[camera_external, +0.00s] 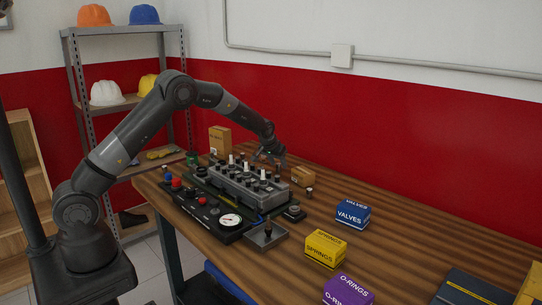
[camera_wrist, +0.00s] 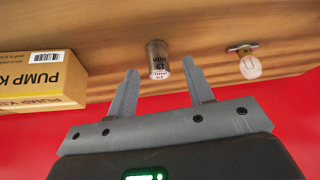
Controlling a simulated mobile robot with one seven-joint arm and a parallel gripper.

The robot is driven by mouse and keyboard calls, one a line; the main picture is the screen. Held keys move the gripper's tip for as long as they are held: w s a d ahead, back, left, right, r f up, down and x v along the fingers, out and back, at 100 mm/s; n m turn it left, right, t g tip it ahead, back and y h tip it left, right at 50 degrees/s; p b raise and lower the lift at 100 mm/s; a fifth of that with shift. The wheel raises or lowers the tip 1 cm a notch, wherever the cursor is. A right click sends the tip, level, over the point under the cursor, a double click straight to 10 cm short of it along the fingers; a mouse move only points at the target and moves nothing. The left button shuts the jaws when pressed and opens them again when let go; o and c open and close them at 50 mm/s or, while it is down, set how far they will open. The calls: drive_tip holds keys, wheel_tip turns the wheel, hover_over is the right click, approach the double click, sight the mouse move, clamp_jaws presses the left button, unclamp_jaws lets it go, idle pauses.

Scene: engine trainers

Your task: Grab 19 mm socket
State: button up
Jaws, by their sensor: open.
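A small metal cylinder, the socket (camera_wrist: 158,60), stands on the wooden table in the wrist view. Its dark printed label seems to read 19. My gripper (camera_wrist: 161,69) is open, with one finger on each side of the socket's line. The socket shows between and just beyond the fingertips; I cannot tell whether they touch it. In the external view my gripper (camera_external: 268,154) is over the far side of the engine trainer (camera_external: 245,185), near the table's back edge. I cannot make out the socket for sure there.
A yellow pump kit box (camera_wrist: 40,80) lies left of the fingers in the wrist view. A small bulb-like part (camera_wrist: 249,64) is to the right. The red wall (camera_external: 400,120) is close behind the table. Blue valves (camera_external: 352,214) and yellow springs (camera_external: 325,248) boxes stand at right.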

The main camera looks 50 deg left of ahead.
drive_tip(key=shift+x, duration=0.8)
clamp_jaws()
